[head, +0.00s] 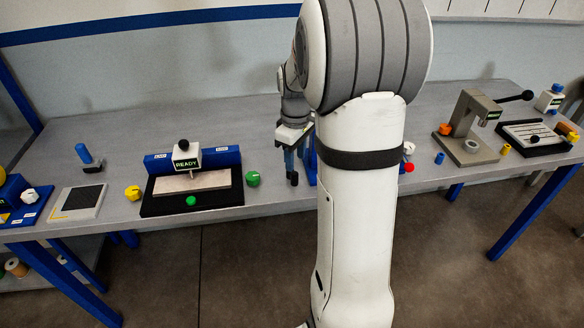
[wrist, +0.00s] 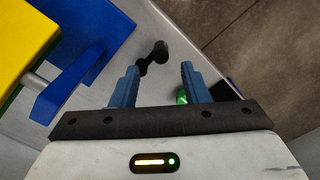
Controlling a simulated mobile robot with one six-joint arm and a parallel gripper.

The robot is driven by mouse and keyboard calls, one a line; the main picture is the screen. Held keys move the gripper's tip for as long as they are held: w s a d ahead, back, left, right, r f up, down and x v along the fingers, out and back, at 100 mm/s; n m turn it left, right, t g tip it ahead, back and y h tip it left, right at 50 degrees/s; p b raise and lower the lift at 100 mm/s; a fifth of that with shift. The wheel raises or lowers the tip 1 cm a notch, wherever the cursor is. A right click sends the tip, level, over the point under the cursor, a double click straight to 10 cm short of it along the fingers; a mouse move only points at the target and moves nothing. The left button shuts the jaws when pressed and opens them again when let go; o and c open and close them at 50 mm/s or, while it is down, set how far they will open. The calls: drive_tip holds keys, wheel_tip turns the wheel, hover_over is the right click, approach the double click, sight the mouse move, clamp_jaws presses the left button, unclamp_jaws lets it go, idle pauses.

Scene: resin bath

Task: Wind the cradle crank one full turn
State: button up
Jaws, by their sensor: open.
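In the wrist view, a black crank (wrist: 153,56) with a rounded knob shows between and a little beyond my fingertips, nearer the left finger. I cannot tell how far below them it lies. A blue cradle (wrist: 98,55) with a yellow block (wrist: 25,35) fills the left of that view. My gripper (wrist: 160,68) is open, with nothing between its blue fingers. In the head view, my gripper (head: 291,176) points down over the bench beside a blue part of the cradle (head: 309,165). My arm hides most of the cradle, and the crank cannot be made out there.
Left of my gripper stand a green knob (head: 253,179), a black press station (head: 190,208) marked READY and a yellow knob (head: 132,193). To the right are a red button (head: 409,168) and a grey press frame (head: 465,130). The bench (head: 240,125) behind the READY station is clear.

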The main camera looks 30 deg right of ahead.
sight(295, 174)
wheel_tip(295, 174, down, 7)
drive_tip(key=shift+r, duration=0.1)
drive_tip(key=shift+c, duration=0.5)
